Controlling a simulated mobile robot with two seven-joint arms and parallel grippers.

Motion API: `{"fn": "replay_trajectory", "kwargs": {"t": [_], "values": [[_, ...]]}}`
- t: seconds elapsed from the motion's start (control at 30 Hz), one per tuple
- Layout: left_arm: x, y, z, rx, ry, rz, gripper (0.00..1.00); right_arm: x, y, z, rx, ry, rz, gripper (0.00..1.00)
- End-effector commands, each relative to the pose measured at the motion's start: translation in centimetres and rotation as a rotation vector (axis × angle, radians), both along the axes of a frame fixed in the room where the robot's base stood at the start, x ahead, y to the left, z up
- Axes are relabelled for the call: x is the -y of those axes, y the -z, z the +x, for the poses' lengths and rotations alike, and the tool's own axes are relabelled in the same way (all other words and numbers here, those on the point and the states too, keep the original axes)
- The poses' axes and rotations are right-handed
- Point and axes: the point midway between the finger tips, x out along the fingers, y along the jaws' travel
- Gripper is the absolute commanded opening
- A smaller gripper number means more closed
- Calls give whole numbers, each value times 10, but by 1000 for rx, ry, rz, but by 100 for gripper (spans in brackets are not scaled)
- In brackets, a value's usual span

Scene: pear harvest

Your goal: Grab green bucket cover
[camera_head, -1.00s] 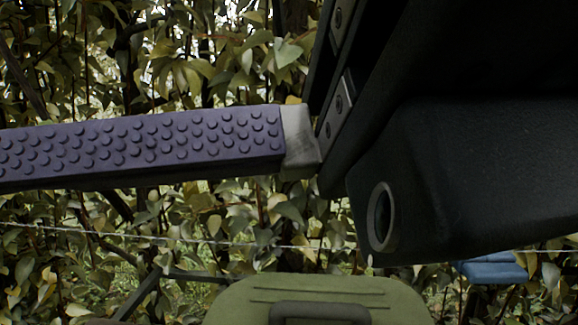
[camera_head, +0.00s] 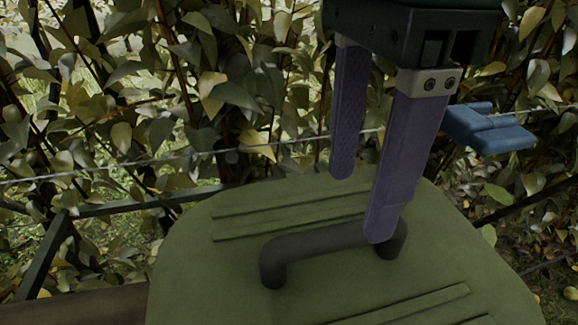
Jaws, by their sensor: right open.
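The green bucket cover (camera_head: 205,275) fills the lower middle of the head view, with ridges on top and a dark arched handle (camera_head: 315,243) across its middle. My right gripper (camera_head: 358,210) comes down from the top right with its two purple fingers apart and pointing down. The nearer finger overlaps the right end of the handle in the picture; I cannot tell whether it touches. The other finger is farther back, over the cover's far part. Nothing is held between the fingers. The bucket under the cover is hidden. My left gripper is not in view.
A blue object (camera_head: 490,128) is behind and to the right of the fingers. A dark metal frame (camera_head: 48,255) stands at the left. A thin wire crosses dense foliage (camera_head: 200,110) behind the cover. A brown beam (camera_head: 75,308) lies at the lower left.

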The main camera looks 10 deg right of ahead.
Motion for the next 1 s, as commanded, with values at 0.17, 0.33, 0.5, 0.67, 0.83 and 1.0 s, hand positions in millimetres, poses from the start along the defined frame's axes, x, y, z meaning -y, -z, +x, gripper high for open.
{"fn": "replay_trajectory", "kwargs": {"t": [0.17, 0.33, 0.5, 0.67, 0.83, 1.0], "values": [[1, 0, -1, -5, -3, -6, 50, 0, 18, 0, -2, 1, 2, 62], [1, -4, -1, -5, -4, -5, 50, -2, 41, 2, -7, 2, 2, 62], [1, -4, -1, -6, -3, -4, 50, -2, 65, 4, -4, 0, 4, 62], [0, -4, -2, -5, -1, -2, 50, -3, 70, 5, 0, -1, 5, 62], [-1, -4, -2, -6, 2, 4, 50, -3, 69, 4, -1, -1, 5, 57], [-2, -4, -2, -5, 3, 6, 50, -3, 69, 4, -1, 0, 5, 38]]}}
